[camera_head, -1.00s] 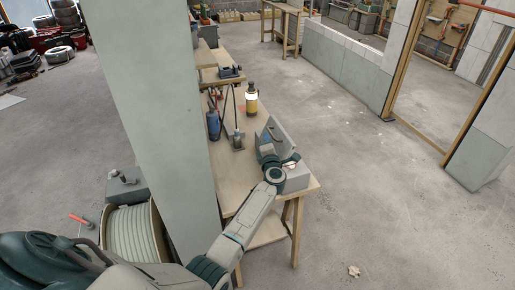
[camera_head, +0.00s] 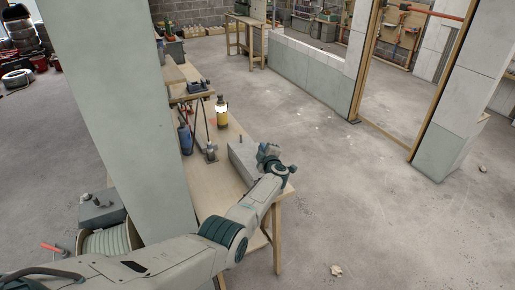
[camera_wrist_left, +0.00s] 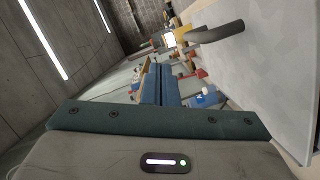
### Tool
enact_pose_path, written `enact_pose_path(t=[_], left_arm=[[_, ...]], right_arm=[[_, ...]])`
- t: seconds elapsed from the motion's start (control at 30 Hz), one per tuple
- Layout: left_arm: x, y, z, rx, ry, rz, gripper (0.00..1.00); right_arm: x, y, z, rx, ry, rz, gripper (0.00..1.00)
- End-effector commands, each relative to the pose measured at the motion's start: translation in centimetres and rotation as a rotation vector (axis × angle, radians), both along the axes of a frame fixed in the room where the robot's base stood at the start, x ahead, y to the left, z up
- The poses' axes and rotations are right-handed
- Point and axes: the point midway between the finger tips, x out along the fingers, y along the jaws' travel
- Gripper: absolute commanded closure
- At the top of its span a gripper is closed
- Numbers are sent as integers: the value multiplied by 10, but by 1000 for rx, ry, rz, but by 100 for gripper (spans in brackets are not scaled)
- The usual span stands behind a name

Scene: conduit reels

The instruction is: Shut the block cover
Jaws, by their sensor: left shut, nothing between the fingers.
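The grey block with its cover (camera_head: 243,158) is at the front end of the wooden bench (camera_head: 215,183). The cover now looks lowered flat onto the block, with a small peg standing up from it. My left gripper (camera_head: 268,154) is over the right part of the block and hides some of it, so any small gap under the cover cannot be seen. In the left wrist view the gripper's blue fingers (camera_wrist_left: 161,84) are shut and empty. A pale grey face, likely the cover, fills the right side there, with a dark handle (camera_wrist_left: 214,33) sticking out. My right gripper is out of view.
A yellow bottle (camera_head: 222,113), a blue bottle (camera_head: 185,139) and a small metal fitting (camera_head: 210,152) stand farther back on the bench. A tall grey-green pillar (camera_head: 110,110) is left of it, beside a conduit reel (camera_head: 108,242). The floor to the right is open.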

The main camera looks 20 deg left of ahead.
Motion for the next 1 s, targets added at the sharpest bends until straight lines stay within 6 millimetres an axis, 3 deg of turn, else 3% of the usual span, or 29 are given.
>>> enact_pose_path(t=[0.23, 0.4, 1.0], left_arm=[[8, -6, -18, 108, 127, 0, 100], [9, -7, -24, 106, 123, 1, 100], [10, -9, -27, 104, 121, 0, 100]], right_arm=[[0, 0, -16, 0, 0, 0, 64], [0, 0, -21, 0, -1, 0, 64], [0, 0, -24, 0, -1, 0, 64]])
